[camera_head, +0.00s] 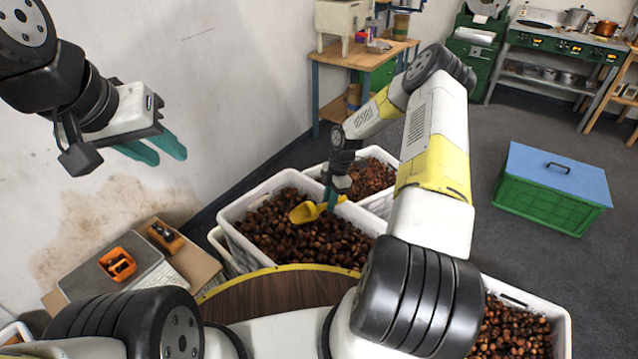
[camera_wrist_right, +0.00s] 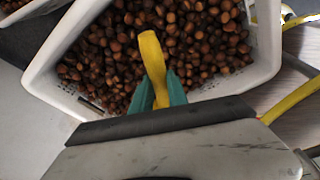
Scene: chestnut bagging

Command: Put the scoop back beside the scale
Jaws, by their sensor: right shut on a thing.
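The yellow scoop (camera_head: 305,211) is over the white crate of chestnuts in the middle of the head view. My right gripper (camera_head: 331,199) is shut on it. In the right wrist view the scoop's yellow handle (camera_wrist_right: 151,58) stands between the teal fingers (camera_wrist_right: 155,97). Whether the scoop touches the chestnuts I cannot tell.
The chestnut crate (camera_head: 231,222) stands behind the round brown table (camera_head: 275,296). Another chestnut crate (camera_head: 380,153) is behind it, and one (camera_head: 562,330) is at lower right. An orange container (camera_head: 166,237) lies on cardboard beside the scale. A green box with blue lid (camera_head: 557,172) stands right.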

